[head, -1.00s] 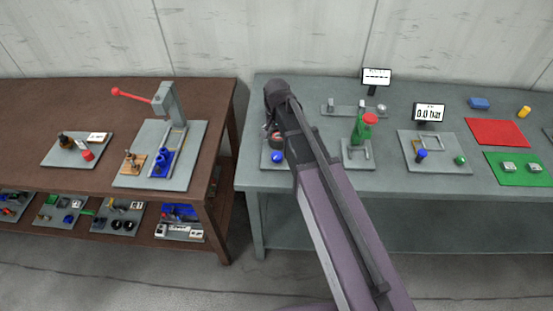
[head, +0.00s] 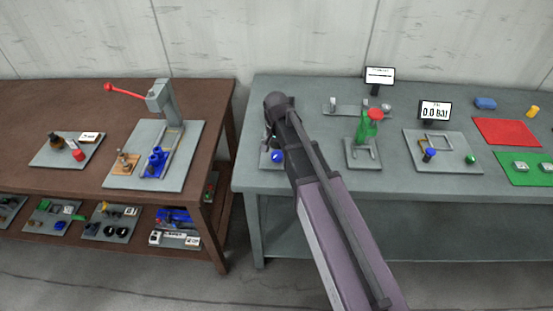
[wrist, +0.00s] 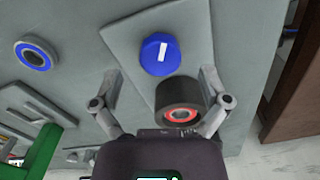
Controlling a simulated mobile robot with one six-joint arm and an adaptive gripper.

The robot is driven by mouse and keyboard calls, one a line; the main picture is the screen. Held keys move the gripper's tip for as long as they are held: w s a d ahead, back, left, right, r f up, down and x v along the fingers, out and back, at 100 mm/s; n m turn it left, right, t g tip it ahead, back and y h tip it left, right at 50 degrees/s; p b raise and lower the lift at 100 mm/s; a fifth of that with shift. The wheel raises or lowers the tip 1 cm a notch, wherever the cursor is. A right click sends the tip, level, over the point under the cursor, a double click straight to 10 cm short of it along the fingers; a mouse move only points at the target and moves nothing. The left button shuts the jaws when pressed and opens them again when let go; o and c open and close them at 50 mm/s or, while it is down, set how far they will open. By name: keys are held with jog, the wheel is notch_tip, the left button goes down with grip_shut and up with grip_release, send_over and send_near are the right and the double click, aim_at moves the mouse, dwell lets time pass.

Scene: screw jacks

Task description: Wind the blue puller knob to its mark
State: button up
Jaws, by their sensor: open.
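A round blue knob (wrist: 160,53) with a white line across its face sits on a grey plate (wrist: 125,38) in the wrist view. It also shows in the head view (head: 278,156), beside my arm. A dark cylinder (wrist: 178,93) with a red ring on its end stands on the same plate, just below the knob in the picture. I cannot tell how near the fingertips are to the knob. No separate mark is clear. My arm hides part of the plate in the head view.
A blue ring with a dark centre (wrist: 36,55) lies left in the wrist view. A green fixture (head: 362,128) with a red top stands right of my arm. A gauge display (head: 434,111) stands farther right. A brown table (head: 60,110) is left, across a gap.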

aim_at(277, 157)
jog(key=shift+f+b, duration=1.15)
jog(key=shift+f, duration=0.3)
jog(key=c, duration=1.1)
